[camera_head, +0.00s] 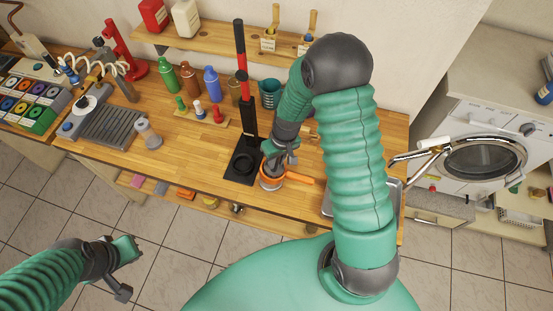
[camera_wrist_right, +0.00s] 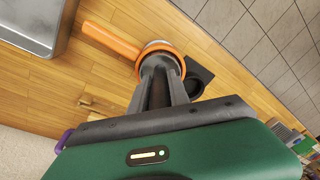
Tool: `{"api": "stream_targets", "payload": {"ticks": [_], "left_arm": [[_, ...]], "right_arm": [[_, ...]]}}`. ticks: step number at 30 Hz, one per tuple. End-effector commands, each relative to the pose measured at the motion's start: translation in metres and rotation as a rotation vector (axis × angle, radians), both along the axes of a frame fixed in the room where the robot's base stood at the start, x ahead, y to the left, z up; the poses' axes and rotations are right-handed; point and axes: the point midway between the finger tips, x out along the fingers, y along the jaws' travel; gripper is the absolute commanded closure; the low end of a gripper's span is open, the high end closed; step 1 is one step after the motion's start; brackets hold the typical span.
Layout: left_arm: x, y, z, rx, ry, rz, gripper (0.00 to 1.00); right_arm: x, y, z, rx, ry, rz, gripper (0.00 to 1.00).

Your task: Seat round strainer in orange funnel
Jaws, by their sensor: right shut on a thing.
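The orange funnel (camera_head: 301,179) with its straight handle is at the front of the wooden bench, beside the black stand; its ring and handle also show in the wrist view (camera_wrist_right: 110,39). A pale grey round piece, apparently the round strainer (camera_wrist_right: 157,44), shows inside the orange ring, mostly hidden by my fingers. My right gripper (camera_wrist_right: 160,70) is shut on it and reaches into the ring from above; in the head view the gripper (camera_head: 280,158) is over the funnel. I cannot tell how level the strainer sits. My left gripper (camera_head: 125,270) hangs over the floor, away from the bench; its jaw opening is unclear.
The black stand (camera_head: 243,165) with a tall red-and-black post is close left of the funnel. A metal tray (camera_head: 332,205) lies to the right, partly behind my arm. Bottles (camera_head: 211,83) and a teal cup (camera_head: 269,93) stand behind. Bare bench (camera_head: 190,150) lies left of the stand.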

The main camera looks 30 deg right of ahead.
Motion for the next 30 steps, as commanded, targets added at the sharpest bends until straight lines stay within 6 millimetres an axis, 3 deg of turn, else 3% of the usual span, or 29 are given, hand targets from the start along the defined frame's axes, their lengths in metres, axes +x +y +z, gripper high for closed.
{"api": "stream_targets", "payload": {"ticks": [20, 21, 26, 30], "left_arm": [[0.000, 0.000, -0.017, 0.000, 0.000, 0.000, 1.00], [0.000, 0.000, -0.017, 0.000, 0.000, 0.000, 1.00], [0.000, 0.000, -0.016, 0.000, 0.000, 0.000, 1.00], [0.000, 0.000, -0.016, 0.000, 0.000, 0.000, 1.00]], "right_arm": [[0.002, 0.002, -0.022, 0.000, 0.001, 0.001, 1.00], [0.002, 0.002, -0.021, 0.000, 0.000, 0.001, 0.75], [0.002, 0.002, -0.020, 0.000, 0.000, 0.001, 0.54], [0.002, 0.002, -0.020, 0.000, 0.000, 0.001, 0.53]]}}
